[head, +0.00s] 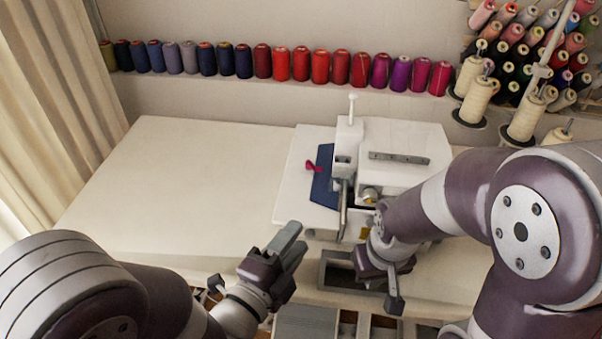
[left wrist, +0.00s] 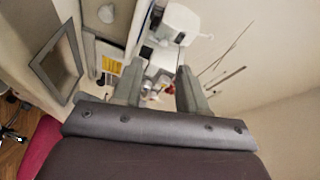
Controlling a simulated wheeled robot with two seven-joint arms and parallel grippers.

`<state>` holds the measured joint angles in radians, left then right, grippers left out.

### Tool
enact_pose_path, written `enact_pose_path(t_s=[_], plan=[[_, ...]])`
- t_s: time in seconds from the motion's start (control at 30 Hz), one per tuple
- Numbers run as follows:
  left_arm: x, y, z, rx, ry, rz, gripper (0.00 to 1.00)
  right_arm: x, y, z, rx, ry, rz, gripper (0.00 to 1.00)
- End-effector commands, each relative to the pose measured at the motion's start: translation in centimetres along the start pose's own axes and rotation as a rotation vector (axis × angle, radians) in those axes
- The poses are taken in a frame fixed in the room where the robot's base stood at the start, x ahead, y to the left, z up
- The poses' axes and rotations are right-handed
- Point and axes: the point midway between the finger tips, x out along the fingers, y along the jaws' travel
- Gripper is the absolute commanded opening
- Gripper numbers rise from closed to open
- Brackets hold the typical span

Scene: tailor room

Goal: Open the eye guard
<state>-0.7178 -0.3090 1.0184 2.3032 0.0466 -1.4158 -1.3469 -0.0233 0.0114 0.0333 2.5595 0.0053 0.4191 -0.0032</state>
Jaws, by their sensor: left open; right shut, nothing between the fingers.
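The white sewing machine (head: 405,140) stands toward the right of the table, with a blue cloth (head: 324,185) at its left side. I cannot clearly make out the eye guard at the needle area. My left gripper (head: 297,240) is open and empty, in front of the machine and to its left. In the left wrist view the two fingers of my left gripper (left wrist: 158,80) stand apart, with part of the machine (left wrist: 180,22) seen beyond them. My right gripper (head: 392,285) is shut and empty, low in front of the machine; my right arm hides part of the machine's right side.
The white table (head: 180,180) is clear left of the machine. A row of thread spools (head: 280,64) lines the wall behind, and cream cones (head: 478,100) stand at the right. A small red item (head: 313,166) lies by the blue cloth. A curtain (head: 45,90) hangs at left.

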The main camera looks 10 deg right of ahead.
Motion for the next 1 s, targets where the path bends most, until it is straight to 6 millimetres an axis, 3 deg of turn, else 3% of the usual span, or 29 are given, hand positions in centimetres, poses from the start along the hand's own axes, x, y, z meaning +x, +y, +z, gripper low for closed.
enact_pose_path(t_s=[0.1, 0.23, 0.7, 1.0], plan=[[0.0, -0.4, -0.2, 0.169, 0.010, -0.023, 0.42, 0.1, 0.0, 0.0, 0.000, 0.000, 0.000, 0.00], [0.7, -0.4, -0.2, 0.234, 0.009, -0.028, 0.42, 0.2, 0.0, 0.1, 0.000, 0.000, 0.000, 0.00], [10.9, -0.7, -0.3, 0.231, 0.008, -0.026, 0.42, 0.7, 0.0, 0.1, 0.000, 0.000, 0.000, 0.00], [12.7, -0.8, -0.3, 0.230, 0.008, -0.025, 0.42, 0.7, 0.0, 0.1, 0.000, 0.000, 0.000, 0.00]])
